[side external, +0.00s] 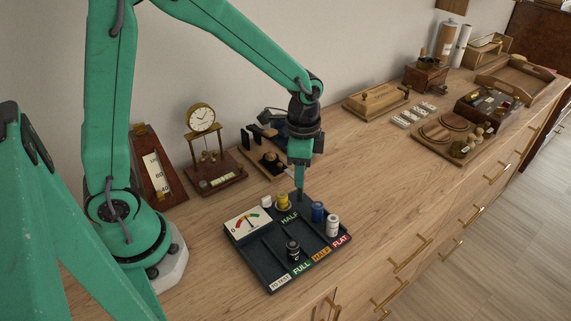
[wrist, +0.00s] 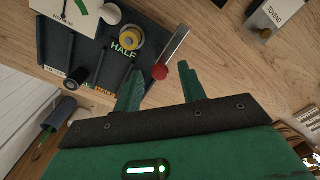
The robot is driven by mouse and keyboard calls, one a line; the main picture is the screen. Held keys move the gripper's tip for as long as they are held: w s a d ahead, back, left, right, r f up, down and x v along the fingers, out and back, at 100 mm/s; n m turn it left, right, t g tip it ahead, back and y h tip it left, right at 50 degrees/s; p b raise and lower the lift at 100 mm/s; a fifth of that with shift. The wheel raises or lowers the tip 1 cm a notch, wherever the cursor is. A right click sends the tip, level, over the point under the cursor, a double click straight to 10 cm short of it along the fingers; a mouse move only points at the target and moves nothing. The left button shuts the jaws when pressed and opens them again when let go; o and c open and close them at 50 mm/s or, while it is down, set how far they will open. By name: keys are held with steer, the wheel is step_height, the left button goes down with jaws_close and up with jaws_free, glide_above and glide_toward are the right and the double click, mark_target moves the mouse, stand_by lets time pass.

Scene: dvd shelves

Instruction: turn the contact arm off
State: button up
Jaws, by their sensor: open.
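The contact arm (wrist: 175,46) is a silver bar with a red knob (wrist: 160,72) at its end, in the wrist view. It lies along the edge of the dark battery tester tray (side external: 262,265), beside a yellow battery (wrist: 130,39), with a visible gap between them. My gripper (wrist: 159,75) is open, with its two green fingers on either side of the red knob in the picture; I see no contact. In the side view my gripper (side external: 299,187) points down at the tray's back edge and hides the contact arm. The tray's panel (side external: 289,218) reads HALF in green.
A dial gauge (side external: 248,222) and several batteries, including a blue one (side external: 318,212), a white one (side external: 333,226) and a black one (side external: 293,250), are on the tray. A clock (side external: 203,140) stands behind. Bare wood lies right of the tray.

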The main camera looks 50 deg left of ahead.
steer(key=shift+r, duration=3.9)
steer(key=shift+r, duration=0.1)
steer(key=s+a+r+n+t, duration=0.2)
steer(key=s+a+r+n, duration=0.1)
steer(key=s, duration=0.4)
steer(key=s+a+r+n+t, duration=0.2)
steer(key=s+r+n+t, duration=0.1)
steer(key=s+r+n, duration=0.2)
steer(key=shift+s+a+n+t, duration=0.35)
steer(key=shift+s+n, duration=0.25)
steer(key=shift+s, duration=0.45)
